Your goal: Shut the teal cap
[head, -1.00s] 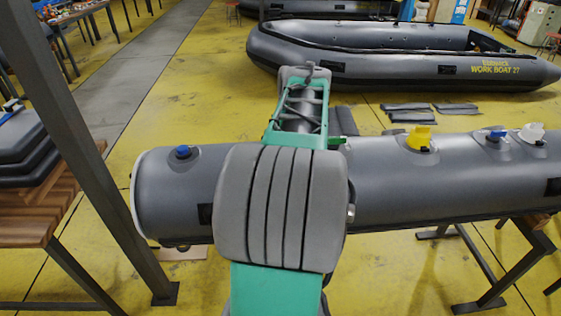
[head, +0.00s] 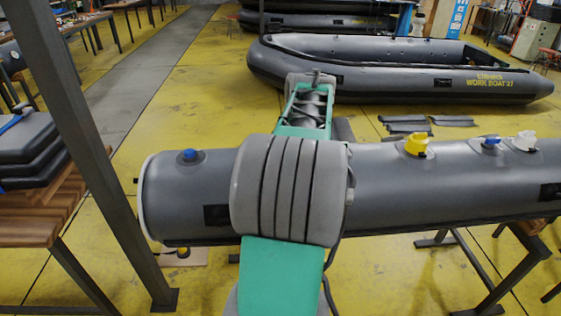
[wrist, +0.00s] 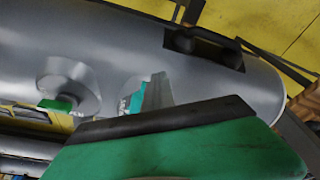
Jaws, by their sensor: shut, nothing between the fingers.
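The teal cap (wrist: 136,102) shows in the wrist view on a round valve base on the grey tube, partly hidden behind my fingers. My gripper (wrist: 159,82) is shut and empty, its tips overlapping the valve base in the picture. I cannot tell whether they touch the cap. Whether the cap is open is also unclear. To its left, a green cap (wrist: 56,104) sits on another round base. In the head view my arm hides the gripper and the teal cap.
The grey tube (head: 420,185) lies across metal stands, with blue (head: 189,155), yellow (head: 416,144), another blue (head: 490,142) and white (head: 525,140) caps. A metal post (head: 90,150) stands at left. A work boat (head: 400,75) rests behind on yellow floor.

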